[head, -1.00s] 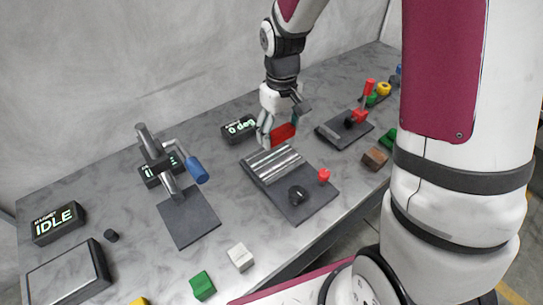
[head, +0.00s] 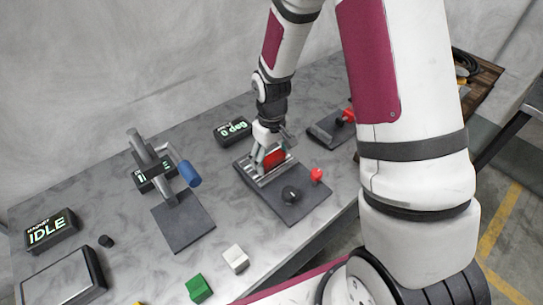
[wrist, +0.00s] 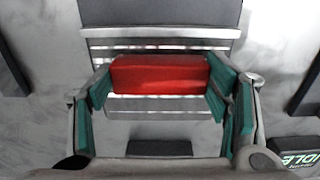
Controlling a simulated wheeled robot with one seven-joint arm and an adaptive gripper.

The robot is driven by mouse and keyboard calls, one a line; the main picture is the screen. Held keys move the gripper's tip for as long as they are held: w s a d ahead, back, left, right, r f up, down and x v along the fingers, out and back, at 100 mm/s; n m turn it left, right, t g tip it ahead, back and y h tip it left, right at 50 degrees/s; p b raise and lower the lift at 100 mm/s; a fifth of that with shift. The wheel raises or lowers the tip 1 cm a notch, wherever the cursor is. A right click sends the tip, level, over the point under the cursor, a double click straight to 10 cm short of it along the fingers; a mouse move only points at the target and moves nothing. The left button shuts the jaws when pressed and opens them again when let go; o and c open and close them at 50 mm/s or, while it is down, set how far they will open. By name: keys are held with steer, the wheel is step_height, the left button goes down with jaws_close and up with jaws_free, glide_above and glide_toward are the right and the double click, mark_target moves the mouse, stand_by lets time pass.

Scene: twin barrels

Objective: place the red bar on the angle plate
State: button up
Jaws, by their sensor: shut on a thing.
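The red bar (head: 274,158) is gripped between the teal-padded fingers of my gripper (head: 267,160). In the wrist view the red bar (wrist: 160,74) lies crosswise, with one finger of my gripper (wrist: 160,90) at each end. The angle plate (head: 311,206) is a dark plate with a silver ridged block (head: 248,174), a black knob and a red knob. The bar is over the silver block, which also shows beyond and below it in the wrist view (wrist: 160,43). I cannot tell whether the bar touches the block.
A display reading 0 deg (head: 233,130) stands behind the angle plate. A fixture with a blue handle (head: 189,174) is to the left, and another dark plate (head: 323,130) to the right. A white block (head: 235,258) and a green block (head: 198,288) lie near the front edge.

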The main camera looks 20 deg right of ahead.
mark_target(271, 158)
steer(key=shift+f, duration=0.1)
steer(key=o, duration=1.7)
steer(key=s+r+m+t, duration=0.1)
steer(key=s+r, duration=0.3)
steer(key=r, duration=0.8)
steer(key=s+r+m+t, duration=0.1)
steer(key=s+r, duration=0.3)
steer(key=r, duration=0.9)
steer(key=s+r+m+t, duration=0.1)
steer(key=s+r+t, duration=0.2)
steer(key=s, duration=0.9)
steer(key=shift+r+m+b, duration=0.3)
steer(key=shift+r+b, duration=0.05)
steer(key=shift+r, duration=1.05)
steer(key=shift+s+d, duration=0.1)
